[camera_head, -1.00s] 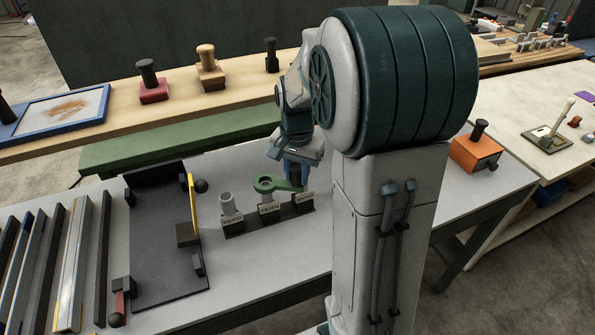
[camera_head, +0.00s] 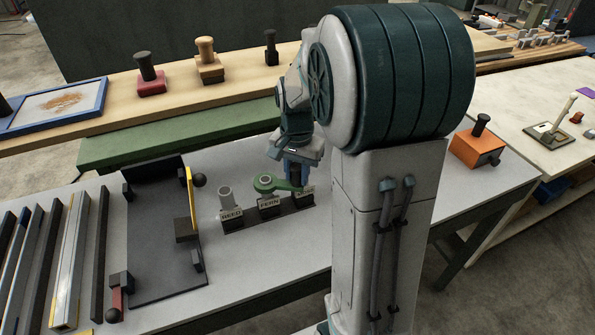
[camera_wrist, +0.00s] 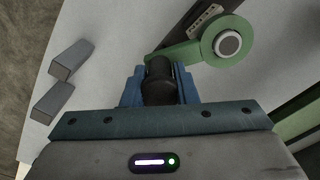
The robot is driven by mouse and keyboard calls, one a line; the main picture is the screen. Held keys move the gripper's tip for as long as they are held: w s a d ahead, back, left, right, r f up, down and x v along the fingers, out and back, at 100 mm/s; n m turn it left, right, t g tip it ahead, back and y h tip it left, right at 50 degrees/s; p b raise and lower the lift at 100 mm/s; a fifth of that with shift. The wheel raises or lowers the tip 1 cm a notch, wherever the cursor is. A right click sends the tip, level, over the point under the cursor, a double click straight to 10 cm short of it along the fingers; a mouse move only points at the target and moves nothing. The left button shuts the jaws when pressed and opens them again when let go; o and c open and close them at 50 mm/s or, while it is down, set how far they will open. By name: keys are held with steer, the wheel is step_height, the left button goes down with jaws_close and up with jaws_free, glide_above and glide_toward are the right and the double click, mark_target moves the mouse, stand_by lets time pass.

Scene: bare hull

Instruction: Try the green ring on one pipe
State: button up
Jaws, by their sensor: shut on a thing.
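The green ring (camera_head: 266,184) has a flat handle reaching right towards my gripper (camera_head: 297,180). In the wrist view the ring (camera_wrist: 212,42) surrounds the round grey top of a pipe (camera_wrist: 228,43). This is the middle pipe, marked FERN (camera_head: 270,202). I cannot tell exactly how low the ring sits on it. My gripper's blue fingers (camera_wrist: 160,88) are shut on the dark grip (camera_wrist: 159,70) at the handle's end. The REED pipe (camera_head: 225,197) stands bare on the left. The third pipe's place, at right, is mostly hidden by my gripper and the handle.
A black board (camera_head: 160,250) with a yellow upright piece (camera_head: 189,190) lies left of the pipes. Long bars (camera_head: 70,260) lie at far left. An orange block (camera_head: 478,149) stands at right. Two grey blocks (camera_wrist: 70,60) show in the wrist view.

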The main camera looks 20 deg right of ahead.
steer(key=shift+f+b, duration=0.75)
steer(key=shift+f, duration=0.35)
steer(key=shift+r, duration=0.15)
stand_by(1.0)
steer(key=shift+r+p, duration=4.6)
steer(key=shift+r, duration=1.3)
steer(key=shift+f, duration=0.1)
